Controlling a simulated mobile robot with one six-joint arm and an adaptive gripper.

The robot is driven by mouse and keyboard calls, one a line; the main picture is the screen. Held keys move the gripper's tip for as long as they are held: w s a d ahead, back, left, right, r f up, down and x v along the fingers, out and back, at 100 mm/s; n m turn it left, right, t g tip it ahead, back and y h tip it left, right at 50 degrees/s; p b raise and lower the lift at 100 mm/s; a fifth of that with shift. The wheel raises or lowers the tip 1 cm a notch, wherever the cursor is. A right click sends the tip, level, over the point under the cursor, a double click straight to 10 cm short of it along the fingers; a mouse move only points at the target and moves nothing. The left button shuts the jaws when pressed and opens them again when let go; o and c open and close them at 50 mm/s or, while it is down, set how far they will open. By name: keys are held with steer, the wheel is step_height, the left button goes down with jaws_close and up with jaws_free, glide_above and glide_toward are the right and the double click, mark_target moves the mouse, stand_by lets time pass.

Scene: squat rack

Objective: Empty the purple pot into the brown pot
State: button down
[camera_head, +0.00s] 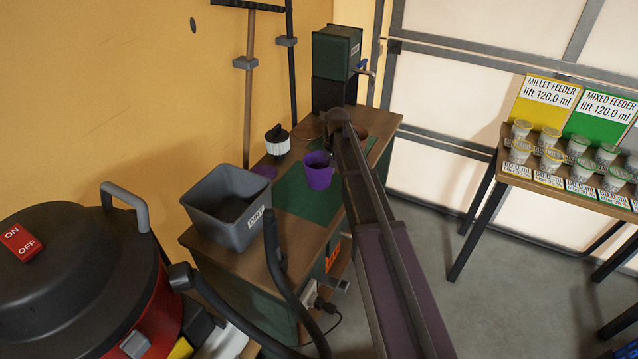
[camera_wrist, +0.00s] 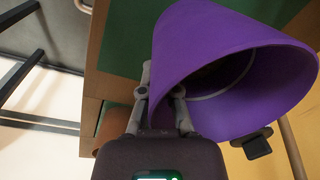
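The purple pot (camera_head: 319,176) is upright over the green mat on the workbench in the head view. I cannot tell whether the pot touches the mat. The brown pot (camera_head: 363,133) is mostly hidden behind my arm; a brown curved piece (camera_wrist: 110,124) shows beside my gripper in the wrist view.
A grey bin (camera_head: 206,212) stands at the bench's front left. A black-and-white canister (camera_head: 277,141), a purple saucer (camera_head: 264,171) and a green box (camera_head: 336,52) are also on the bench. A red vacuum (camera_head: 80,270) stands left. A table of cups (camera_head: 560,178) is at right.

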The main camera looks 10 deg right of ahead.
steer(key=shift+r+p, duration=1.4)
steer(key=shift+r, duration=0.15)
steer(key=shift+s, duration=0.15)
